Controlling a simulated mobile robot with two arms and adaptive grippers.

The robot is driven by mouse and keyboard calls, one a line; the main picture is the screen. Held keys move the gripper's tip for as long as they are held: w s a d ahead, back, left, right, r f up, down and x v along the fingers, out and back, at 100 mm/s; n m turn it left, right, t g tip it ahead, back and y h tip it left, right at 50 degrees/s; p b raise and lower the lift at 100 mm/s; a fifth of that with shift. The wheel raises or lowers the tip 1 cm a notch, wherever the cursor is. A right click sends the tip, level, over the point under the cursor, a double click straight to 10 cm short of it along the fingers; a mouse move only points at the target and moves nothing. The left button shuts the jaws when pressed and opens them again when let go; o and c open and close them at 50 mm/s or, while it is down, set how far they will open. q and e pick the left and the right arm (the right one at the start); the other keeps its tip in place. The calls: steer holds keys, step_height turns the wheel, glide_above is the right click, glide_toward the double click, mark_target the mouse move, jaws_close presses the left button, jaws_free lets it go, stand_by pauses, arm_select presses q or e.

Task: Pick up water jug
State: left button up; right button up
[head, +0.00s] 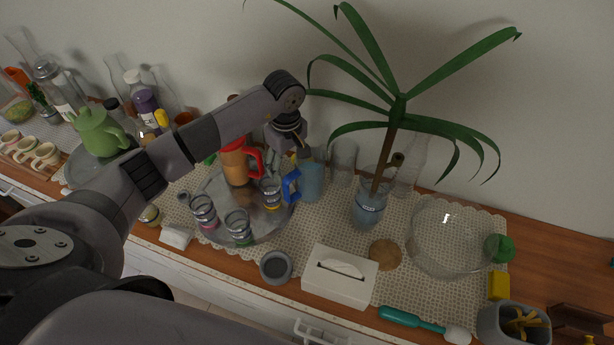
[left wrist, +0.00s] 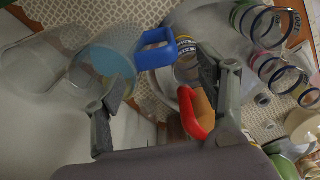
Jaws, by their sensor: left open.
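The water jug (head: 312,182) is clear with pale blue contents and a blue handle. It stands on the patterned mat (head: 330,218), right of the round tray, with its handle towards the left. In the left wrist view the jug (left wrist: 106,62) is at upper left, its blue handle (left wrist: 155,48) near the top middle. My left gripper (head: 290,160) is above and just left of the jug, fingers apart. In the left wrist view the open fingers (left wrist: 160,95) hold nothing, and the handle appears beyond them. My right gripper is not in view.
An orange jug (head: 234,165) with a red handle stands close left on the round tray (head: 268,225), with several glasses. A clear glass (head: 344,155) and a plant vase (head: 368,208) stand right of the water jug. A white tissue box (head: 340,283) is in front.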

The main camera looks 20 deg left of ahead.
mark_target(291, 176)
arm_select(q)
step_height(291, 176, down, 4)
steer(key=shift+s+d+r+p, duration=0.15)
steer(key=shift+r+p, duration=0.1)
steer(key=shift+p, duration=0.9)
steer(key=shift+f, duration=0.65)
steer(key=shift+c, duration=0.5)
jaws_close()
steer(key=shift+r, duration=0.1)
